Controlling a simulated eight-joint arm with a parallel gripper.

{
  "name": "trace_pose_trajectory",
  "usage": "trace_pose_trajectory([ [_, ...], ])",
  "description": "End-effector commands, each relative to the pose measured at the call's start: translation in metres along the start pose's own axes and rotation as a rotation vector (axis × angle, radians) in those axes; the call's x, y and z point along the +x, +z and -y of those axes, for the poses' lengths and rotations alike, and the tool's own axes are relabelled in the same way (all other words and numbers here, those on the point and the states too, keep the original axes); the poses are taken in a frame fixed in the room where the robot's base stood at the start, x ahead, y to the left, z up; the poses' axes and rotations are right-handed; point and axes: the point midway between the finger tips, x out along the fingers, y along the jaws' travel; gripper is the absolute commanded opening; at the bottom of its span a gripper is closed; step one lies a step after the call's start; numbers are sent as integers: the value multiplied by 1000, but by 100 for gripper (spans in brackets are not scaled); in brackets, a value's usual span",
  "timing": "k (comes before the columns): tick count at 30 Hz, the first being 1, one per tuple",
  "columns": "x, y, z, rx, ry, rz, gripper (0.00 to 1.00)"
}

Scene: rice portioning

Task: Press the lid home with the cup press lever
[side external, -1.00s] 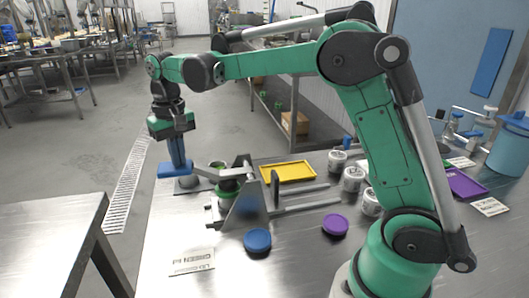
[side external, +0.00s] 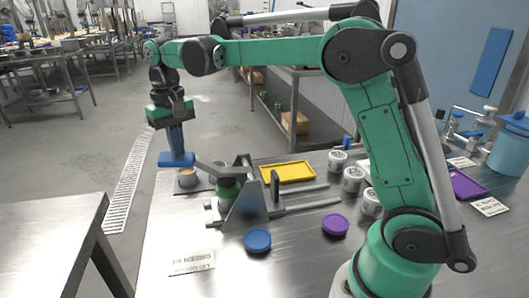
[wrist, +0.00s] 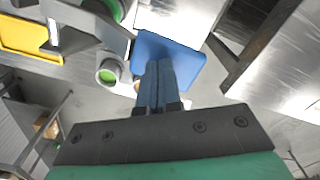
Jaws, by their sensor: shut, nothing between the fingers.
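The cup press (side external: 245,195) stands on the steel table, with a grey lever arm (side external: 212,168) reaching left from it. The lever ends in a flat blue pad (side external: 177,160), also seen in the wrist view (wrist: 180,55). My gripper (side external: 177,150) points down with its blue fingers shut, the tips at the top of the pad; exact contact is hard to tell. A green round part (side external: 227,188) sits in the press under the lever, partly hidden by the frame. I cannot see how the lid is seated.
A yellow tray (side external: 262,177) lies behind the press. A blue lid (side external: 257,240) and a purple lid (side external: 335,224) lie in front and to the right. Several white tubs (side external: 352,178) stand near my arm. A label card (side external: 192,262) lies at the front left.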

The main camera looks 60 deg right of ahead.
Motion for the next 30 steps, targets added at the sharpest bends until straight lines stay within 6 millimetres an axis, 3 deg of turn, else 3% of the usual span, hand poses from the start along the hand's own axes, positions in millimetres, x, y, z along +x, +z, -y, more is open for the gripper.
trace_pose_trajectory([
  [15, -36, 2, -3, 0, 0, 0, 0],
  [30, -38, 2, -3, 0, 0, 0, 0],
])
